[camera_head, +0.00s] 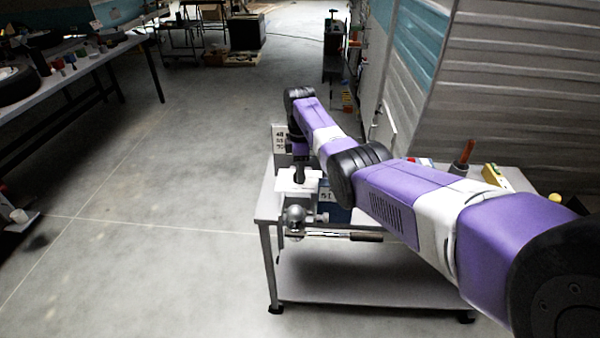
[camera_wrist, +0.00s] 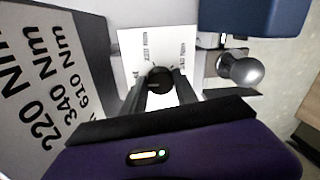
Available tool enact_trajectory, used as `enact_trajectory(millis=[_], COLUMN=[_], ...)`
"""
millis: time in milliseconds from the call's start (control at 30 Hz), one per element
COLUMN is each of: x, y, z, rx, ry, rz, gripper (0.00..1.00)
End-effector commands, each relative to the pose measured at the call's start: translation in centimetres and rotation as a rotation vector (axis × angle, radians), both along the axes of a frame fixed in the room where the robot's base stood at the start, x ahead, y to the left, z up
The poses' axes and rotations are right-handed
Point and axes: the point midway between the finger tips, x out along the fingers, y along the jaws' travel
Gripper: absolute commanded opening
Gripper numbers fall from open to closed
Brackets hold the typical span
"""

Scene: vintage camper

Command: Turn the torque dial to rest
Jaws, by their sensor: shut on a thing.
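The torque dial (camera_wrist: 160,78) is a small round black knob on a white panel with small printed labels around it. My gripper (camera_wrist: 161,90) is shut on the dial, one dark finger on each side. The labels near the dial are too small to read, and the fingers hide part of the panel, so I cannot tell its setting. In the head view, my gripper (camera_head: 299,177) points down at the white panel (camera_head: 297,188) at the left end of a bench. The dial is hidden there.
A sign (camera_wrist: 50,85) reading 220, 340 and 610 Nm stands left of the panel. A silver ball (camera_wrist: 240,69) and a blue box (camera_wrist: 255,15) are close on the right. A long-handled wrench (camera_head: 345,236) lies along the bench front. Open floor lies left.

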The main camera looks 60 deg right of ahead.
Motion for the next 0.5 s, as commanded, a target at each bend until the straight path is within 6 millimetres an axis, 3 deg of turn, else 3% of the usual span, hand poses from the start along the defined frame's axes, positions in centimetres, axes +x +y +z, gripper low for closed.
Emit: enact_trajectory(millis=[500], x=[0.14], y=[-0.05], z=[0.20], rx=[-0.002], ry=[-0.003], rz=[0.046], gripper=[0.00])
